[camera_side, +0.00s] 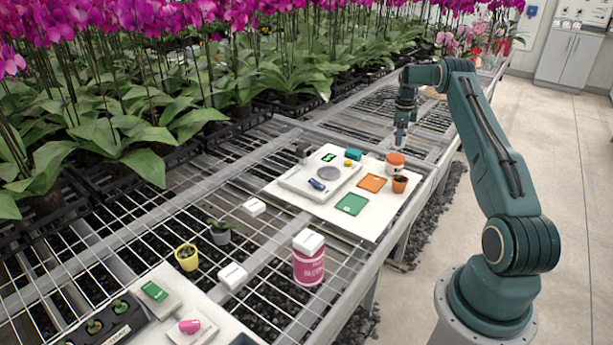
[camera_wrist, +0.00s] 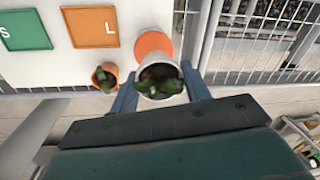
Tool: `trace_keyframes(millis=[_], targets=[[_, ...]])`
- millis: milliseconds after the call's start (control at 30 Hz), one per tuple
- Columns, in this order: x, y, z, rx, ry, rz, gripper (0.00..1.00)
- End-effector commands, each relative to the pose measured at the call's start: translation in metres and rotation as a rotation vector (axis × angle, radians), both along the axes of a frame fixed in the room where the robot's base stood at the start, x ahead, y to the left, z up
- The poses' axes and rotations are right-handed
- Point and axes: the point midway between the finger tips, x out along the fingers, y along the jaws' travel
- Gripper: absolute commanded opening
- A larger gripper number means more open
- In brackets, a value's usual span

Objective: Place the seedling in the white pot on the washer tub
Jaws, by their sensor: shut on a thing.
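In the wrist view, my gripper (camera_wrist: 160,84) is shut on the white pot (camera_wrist: 146,66), which holds a dark green seedling (camera_wrist: 160,90). The pot is between the two blue fingers. In the side view, my gripper (camera_side: 401,136) points down above a white tub with an orange lid (camera_side: 395,158), which looks like the washer tub. The held pot is hard to make out there. The orange lid also shows in the wrist view (camera_wrist: 153,43), partly covered by the pot. I cannot tell whether pot and lid touch.
A small terracotta pot (camera_side: 399,185) stands close beside the tub. Orange (camera_side: 372,183) and green (camera_side: 352,204) squares lie on the white board (camera_side: 378,224). A pink tub (camera_side: 308,267), a grey pot (camera_side: 220,237) and a yellow pot (camera_side: 187,258) stand farther along the mesh bench.

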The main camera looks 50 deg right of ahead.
Motion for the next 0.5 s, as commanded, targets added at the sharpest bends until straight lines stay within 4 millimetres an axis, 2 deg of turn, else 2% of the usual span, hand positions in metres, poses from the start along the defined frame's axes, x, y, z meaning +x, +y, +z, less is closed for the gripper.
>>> trace_keyframes(millis=[167,500], targets=[[0.0,0.0,-0.007,0.002,0.001,0.0,0.23],[0.0,0.0,-0.038,0.0,-0.001,0.0,0.23]])
